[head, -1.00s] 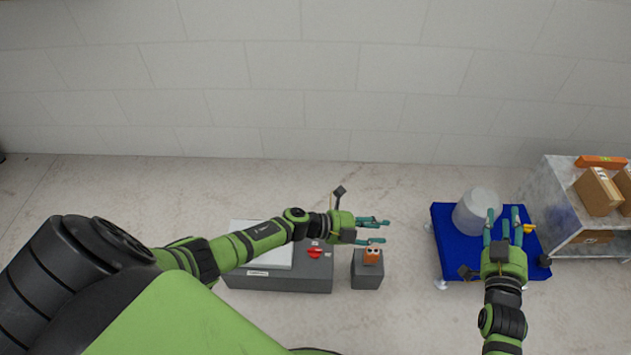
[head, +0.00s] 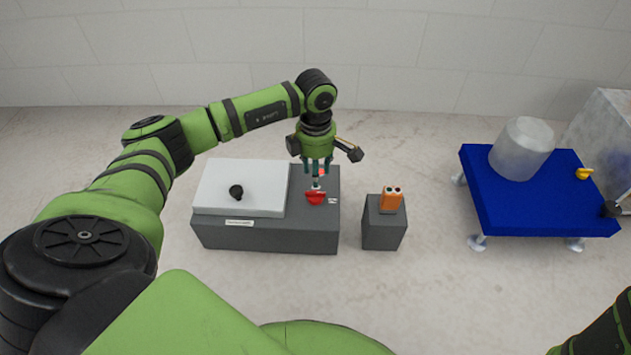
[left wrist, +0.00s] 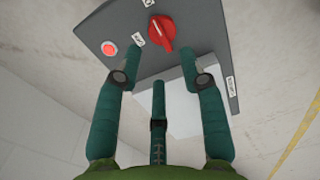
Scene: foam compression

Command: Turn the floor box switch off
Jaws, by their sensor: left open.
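The floor box (head: 290,240) is a grey box on the floor, left of centre in the head view. Its red rotary switch (head: 316,198) sits on the right part of its top; the switch also shows in the left wrist view (left wrist: 162,33). A red round lamp or button (left wrist: 109,49) lies beside the switch. My left gripper (head: 316,172) points down over the box's right part, just behind the switch in the head view. Its teal fingers (left wrist: 166,68) are spread and empty, and the switch appears beyond their tips, apparently apart.
A small grey block (head: 384,235) with an orange device (head: 391,200) stands to the right. A blue table (head: 530,215) bears a translucent cylinder (head: 522,148). Bare floor lies between them.

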